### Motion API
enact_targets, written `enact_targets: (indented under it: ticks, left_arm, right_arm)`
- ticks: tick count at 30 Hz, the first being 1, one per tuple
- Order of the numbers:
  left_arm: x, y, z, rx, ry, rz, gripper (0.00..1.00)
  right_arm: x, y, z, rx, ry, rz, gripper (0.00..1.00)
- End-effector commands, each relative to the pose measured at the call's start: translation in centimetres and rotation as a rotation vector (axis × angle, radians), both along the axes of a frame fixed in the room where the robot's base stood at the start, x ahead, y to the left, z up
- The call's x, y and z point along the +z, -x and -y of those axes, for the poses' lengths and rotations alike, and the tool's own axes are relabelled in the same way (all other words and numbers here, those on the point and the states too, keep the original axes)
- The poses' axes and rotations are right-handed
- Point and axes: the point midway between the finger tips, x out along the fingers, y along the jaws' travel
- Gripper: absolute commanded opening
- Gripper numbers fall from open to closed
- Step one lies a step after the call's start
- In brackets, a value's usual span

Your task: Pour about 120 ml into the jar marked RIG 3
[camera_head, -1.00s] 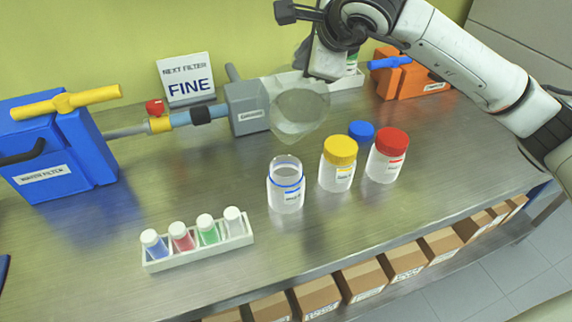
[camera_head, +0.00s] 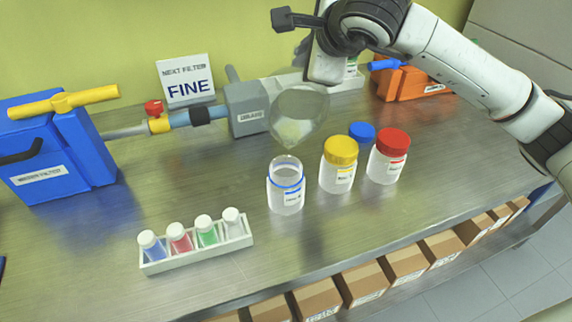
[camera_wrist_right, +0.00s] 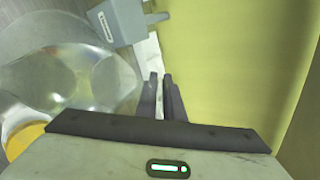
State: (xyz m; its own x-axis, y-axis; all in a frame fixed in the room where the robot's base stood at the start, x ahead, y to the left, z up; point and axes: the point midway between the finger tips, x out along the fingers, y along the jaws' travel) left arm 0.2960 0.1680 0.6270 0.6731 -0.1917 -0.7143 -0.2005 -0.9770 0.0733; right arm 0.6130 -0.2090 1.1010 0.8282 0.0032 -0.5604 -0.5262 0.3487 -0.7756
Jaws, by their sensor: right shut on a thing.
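A clear glass vessel (camera_head: 299,112) hangs tilted above an open jar, its lower end just over the jar's mouth and apart from it. A pale yellowish patch shows in its lower part. My right gripper (camera_wrist_right: 162,85) is shut on the vessel, whose clear glass (camera_wrist_right: 75,75) fills the left of the wrist view. The open jar (camera_head: 286,197) is clear, with a blue band and a small label too small to read. No liquid level is clear in it. My left gripper is not in view.
A yellow-lidded jar (camera_head: 338,177) and a red-lidded jar (camera_head: 387,168) stand right of the open jar. A blue lid (camera_head: 361,131) is behind them. A vial rack (camera_head: 198,256) is front left. A grey clamp block (camera_head: 247,107) and FINE sign (camera_head: 187,80) stand behind.

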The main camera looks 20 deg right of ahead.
Motion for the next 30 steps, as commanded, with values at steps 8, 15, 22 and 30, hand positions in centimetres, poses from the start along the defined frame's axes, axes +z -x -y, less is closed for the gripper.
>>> enact_targets:
  ticks: [8,15,22,30]
  left_arm:
    - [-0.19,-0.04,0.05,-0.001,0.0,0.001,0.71]
    - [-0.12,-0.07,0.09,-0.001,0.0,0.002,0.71]
    - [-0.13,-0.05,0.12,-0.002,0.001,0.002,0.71]
    - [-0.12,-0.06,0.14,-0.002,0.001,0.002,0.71]
  right_arm:
    - [0.41,0.14,-0.09,0.0,0.009,0.028,0.0]
    - [0.77,0.34,-0.19,0.0,0.019,0.046,0.0]
    - [0.95,0.43,-0.24,0.0,0.025,0.057,0.0]
    - [1.04,0.47,-0.25,-0.002,0.027,0.062,0.0]
